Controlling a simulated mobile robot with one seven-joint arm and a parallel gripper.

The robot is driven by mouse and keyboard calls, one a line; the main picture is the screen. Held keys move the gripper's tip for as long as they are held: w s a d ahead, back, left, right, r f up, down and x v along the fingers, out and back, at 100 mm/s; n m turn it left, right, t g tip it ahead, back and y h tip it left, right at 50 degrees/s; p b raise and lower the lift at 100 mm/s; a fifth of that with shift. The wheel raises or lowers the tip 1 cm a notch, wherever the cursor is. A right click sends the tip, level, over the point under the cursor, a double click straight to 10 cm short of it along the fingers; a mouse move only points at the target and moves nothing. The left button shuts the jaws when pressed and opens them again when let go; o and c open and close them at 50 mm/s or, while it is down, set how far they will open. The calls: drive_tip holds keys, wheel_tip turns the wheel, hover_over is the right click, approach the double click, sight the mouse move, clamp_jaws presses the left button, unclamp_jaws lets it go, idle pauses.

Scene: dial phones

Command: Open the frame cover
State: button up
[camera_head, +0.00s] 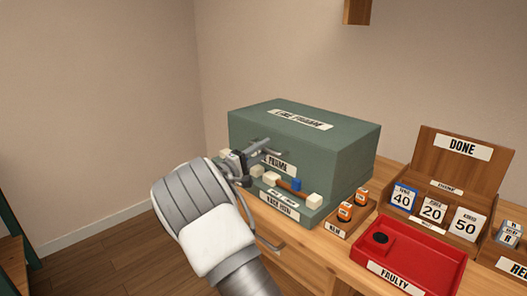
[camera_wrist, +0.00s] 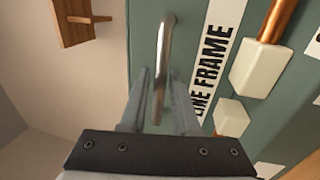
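The line frame is a green box (camera_head: 305,142) on the wooden bench, with a white label on top and another on its front cover (camera_head: 290,166). The cover looks shut. In the wrist view the green cover (camera_wrist: 143,30) fills the middle, with a curved metal handle (camera_wrist: 167,50) beside the "LINE FRAME" label (camera_wrist: 215,55). My gripper (camera_head: 266,151) is at the left part of the cover and hides the handle in the head view. In the wrist view my gripper (camera_wrist: 157,78) is open, its fingers on either side of the handle; I cannot tell whether they touch it.
Cream blocks with a copper bar (camera_head: 290,184) sit low along the front of the box. To the right stand orange-labelled items (camera_head: 345,211), a red FAULTY tray (camera_head: 425,252) and a wooden DONE rack (camera_head: 480,175) with number cards. A drawer handle shows below my gripper.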

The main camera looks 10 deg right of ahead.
clamp_jaws()
idle(1.5)
